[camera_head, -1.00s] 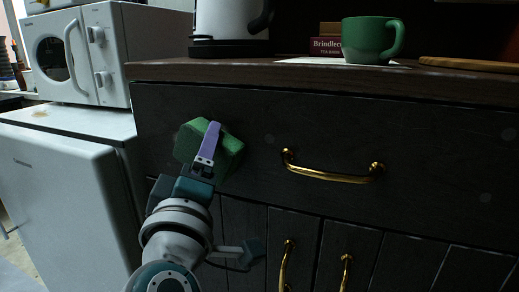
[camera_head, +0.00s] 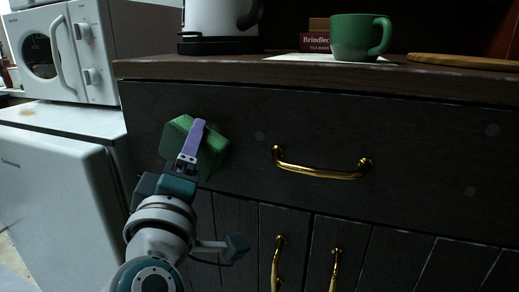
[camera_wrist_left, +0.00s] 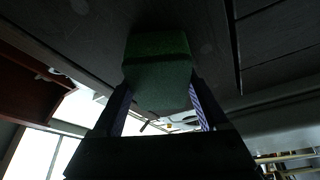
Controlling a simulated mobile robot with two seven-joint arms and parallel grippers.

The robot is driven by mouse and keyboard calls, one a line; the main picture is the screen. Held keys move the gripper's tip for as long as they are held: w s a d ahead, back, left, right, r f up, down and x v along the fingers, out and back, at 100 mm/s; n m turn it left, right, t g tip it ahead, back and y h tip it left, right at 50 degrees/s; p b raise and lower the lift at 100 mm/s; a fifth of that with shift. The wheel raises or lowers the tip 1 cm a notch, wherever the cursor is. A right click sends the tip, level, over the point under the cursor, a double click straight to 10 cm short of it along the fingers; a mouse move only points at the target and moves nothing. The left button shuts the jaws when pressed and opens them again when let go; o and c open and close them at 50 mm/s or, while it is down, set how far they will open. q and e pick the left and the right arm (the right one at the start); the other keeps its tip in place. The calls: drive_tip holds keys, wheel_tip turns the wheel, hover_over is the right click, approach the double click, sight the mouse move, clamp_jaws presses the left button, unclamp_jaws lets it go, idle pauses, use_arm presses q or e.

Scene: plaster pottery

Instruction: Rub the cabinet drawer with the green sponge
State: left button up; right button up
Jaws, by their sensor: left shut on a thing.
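The green sponge (camera_head: 209,154) is held against or very close to the left part of the dark cabinet drawer (camera_head: 420,150) in the head view. My left gripper (camera_head: 190,140) is shut on it, with one purple finger across its near side. In the left wrist view the sponge (camera_wrist_left: 158,62) sits between both fingers of the gripper (camera_wrist_left: 160,100), with the dark drawer front beyond it. The drawer is closed and has a brass handle (camera_head: 320,172) right of the sponge. A few faint pale spots show on the drawer front. My right gripper is not in view.
A green mug (camera_head: 357,38), a white kettle (camera_head: 215,18), a book (camera_head: 315,42) and a wooden board (camera_head: 465,61) stand on the countertop. A white microwave (camera_head: 65,50) sits at the left. Brass door handles (camera_head: 278,262) stick out below the drawer.

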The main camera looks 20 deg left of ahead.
sight(159, 151)
use_arm(q)
drive_tip(key=shift+w+a, duration=0.2)
drive_tip(key=shift+a, duration=2.45)
drive_tip(key=shift+w+a, duration=0.15)
drive_tip(key=shift+a, duration=0.95)
drive_tip(key=s+p, duration=0.2)
drive_tip(key=s, duration=0.4)
drive_tip(key=shift+a, duration=0.2)
